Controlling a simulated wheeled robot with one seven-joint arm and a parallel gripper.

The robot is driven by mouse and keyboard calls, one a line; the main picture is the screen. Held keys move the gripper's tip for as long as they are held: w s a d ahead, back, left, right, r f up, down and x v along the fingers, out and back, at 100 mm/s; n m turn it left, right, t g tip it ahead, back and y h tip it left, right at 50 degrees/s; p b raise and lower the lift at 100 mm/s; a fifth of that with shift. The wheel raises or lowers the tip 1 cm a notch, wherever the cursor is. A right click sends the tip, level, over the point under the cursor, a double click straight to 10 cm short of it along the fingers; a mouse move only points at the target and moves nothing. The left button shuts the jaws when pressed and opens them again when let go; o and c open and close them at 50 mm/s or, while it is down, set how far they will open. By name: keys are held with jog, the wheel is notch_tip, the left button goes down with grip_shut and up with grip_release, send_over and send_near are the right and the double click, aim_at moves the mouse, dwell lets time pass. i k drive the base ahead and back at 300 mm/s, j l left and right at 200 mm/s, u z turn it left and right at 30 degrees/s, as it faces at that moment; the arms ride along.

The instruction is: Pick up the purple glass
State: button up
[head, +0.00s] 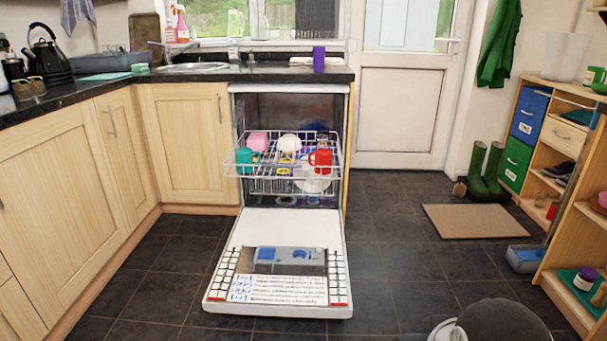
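The purple glass (319,59) stands upright on the dark granite counter (262,73), near its right end, above the open dishwasher. It looks like a plain tall tumbler, and nothing hides it. My gripper does not show in the head view. A dark rounded part of my own body is at the lower right edge, with no fingers in sight.
The dishwasher door (280,230) is folded down towards me. Its rack (262,184) is pulled out, holding a red mug (321,160), a teal cup (244,160) and other dishes. Shelves (545,120) stand at right. A brown mat (475,221) lies on otherwise fairly clear floor.

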aim_at(319, 52)
jog(key=i+l+z, duration=0.2)
jog(key=i+l, duration=0.2)
jog(key=i+l+z, duration=0.45)
jog(key=i, duration=0.4)
jog(key=i+l+z, duration=0.25)
jog(key=i, duration=0.2)
jog(key=i+u, duration=0.35)
jog(key=i, duration=0.15)
jog(key=i+u, duration=0.3)
jog(key=i, duration=0.2)
jog(key=i+l+u, duration=0.2)
jog(key=i+u, duration=0.15)
jog(key=i, duration=0.15)
jog(key=i+u, duration=0.25)
jog(key=u, duration=0.15)
jog(key=i+l+u, duration=0.2)
jog(key=u, duration=0.25)
jog(key=i+l+u, duration=0.2)
jog(key=u, duration=0.2)
jog(key=i+l+u, duration=0.2)
jog(key=u, duration=0.2)
jog(key=i+l+u, duration=0.15)
jog(key=l+u, duration=0.7)
jog(key=i+j, duration=0.05)
